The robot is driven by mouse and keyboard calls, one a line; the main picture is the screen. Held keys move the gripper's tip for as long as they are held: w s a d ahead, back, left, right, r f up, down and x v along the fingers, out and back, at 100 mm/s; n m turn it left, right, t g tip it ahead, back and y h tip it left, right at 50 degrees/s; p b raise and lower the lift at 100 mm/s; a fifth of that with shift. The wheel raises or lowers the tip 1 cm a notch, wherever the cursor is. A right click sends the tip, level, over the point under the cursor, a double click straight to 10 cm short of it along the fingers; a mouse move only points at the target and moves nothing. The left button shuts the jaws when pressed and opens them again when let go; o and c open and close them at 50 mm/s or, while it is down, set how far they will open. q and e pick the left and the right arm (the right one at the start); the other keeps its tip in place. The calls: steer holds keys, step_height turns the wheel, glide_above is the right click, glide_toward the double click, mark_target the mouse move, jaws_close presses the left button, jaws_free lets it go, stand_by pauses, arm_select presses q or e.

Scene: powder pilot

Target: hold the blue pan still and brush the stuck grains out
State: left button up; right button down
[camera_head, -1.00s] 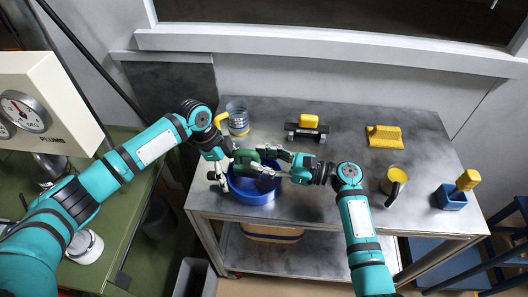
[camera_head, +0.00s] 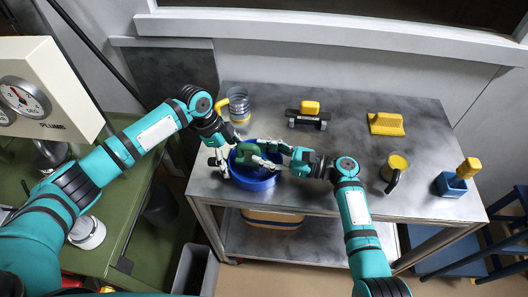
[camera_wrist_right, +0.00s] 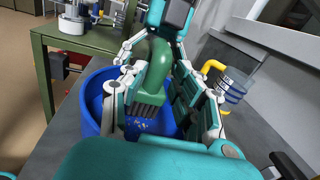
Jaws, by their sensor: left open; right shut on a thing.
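The blue pan (camera_head: 258,184) stands near the front left edge of the grey metal table. In the right wrist view, yellow grains lie on the bottom of the pan (camera_wrist_right: 92,100). The green brush (camera_head: 247,153) is over the pan; its bristles point down inside it in the right wrist view (camera_wrist_right: 157,72). My right gripper (camera_head: 268,152) is shut on the brush, coming from the right. My left gripper (camera_head: 227,150) is open at the pan's left rim, its fingers around that side. I cannot tell whether they touch the rim. The arms and brush hide part of the pan's inside.
Behind the pan stands a clear jug (camera_head: 238,104) with a yellow handle. A black-and-yellow tool (camera_head: 309,115), a yellow scraper (camera_head: 386,123), a yellow cup (camera_head: 395,166) and a blue box (camera_head: 450,185) with a yellow-handled thing stand on the table. The table's middle is clear.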

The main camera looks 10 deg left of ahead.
mark_target(278, 157)
steer(key=shift+f, duration=0.7)
steer(key=shift+d, duration=0.1)
steer(key=shift+w+d, duration=0.1)
steer(key=shift+d, duration=1.65)
steer(key=shift+a+f, duration=0.1)
steer(key=shift+a, duration=1.75)
step_height(278, 157, up, 6)
steer(key=shift+r, duration=0.2)
steer(key=shift+r, duration=1.4)
